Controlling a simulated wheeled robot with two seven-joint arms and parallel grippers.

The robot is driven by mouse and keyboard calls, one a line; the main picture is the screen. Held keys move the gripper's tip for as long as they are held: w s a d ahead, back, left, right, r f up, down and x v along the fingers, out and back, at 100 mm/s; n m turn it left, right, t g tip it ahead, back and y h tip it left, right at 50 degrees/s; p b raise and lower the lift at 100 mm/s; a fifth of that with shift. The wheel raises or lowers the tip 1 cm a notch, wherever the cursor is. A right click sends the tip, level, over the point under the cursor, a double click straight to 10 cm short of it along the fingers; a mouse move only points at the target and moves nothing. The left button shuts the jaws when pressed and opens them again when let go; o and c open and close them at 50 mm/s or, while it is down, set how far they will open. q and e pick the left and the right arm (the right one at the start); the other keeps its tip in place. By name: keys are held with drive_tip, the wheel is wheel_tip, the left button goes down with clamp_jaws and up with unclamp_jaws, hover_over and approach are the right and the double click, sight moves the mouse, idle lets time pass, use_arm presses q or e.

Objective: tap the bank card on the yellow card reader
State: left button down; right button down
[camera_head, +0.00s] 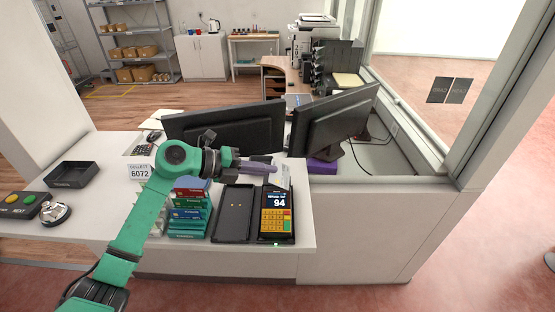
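The yellow card reader (277,220) lies near the right end of the counter. Its dark screen shows 94 above a yellow keypad with red and green keys. My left gripper (271,169) reaches in from the left over the counter, just behind the reader's top edge. It is shut on a pale bank card (284,178), which stands tilted at the fingertips. The card is close to the top of the reader; whether they touch cannot be told. My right gripper is not in view.
A black tray (234,214) lies left of the reader, with stacked coloured boxes (188,213) beyond it. Two monitors (334,120) stand behind. A sign reading 6072 (139,172), a dark tray (71,175) and a bell (55,213) are at left.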

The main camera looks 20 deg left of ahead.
use_arm(q)
drive_tip(key=shift+n+t, duration=0.3)
drive_tip(key=shift+n, duration=0.1)
drive_tip(key=f+b, duration=0.4)
drive_tip(key=f, duration=0.1)
drive_tip(key=a+f+b, duration=0.1)
drive_tip(key=f+b, duration=0.1)
drive_tip(key=b, duration=0.1)
drive_tip(key=shift+w+f, duration=0.2)
drive_tip(key=shift+f, duration=0.15)
drive_tip(key=shift+r, duration=0.1)
idle(0.4)
wheel_tip(320, 180, up, 7)
drive_tip(key=p, duration=0.6)
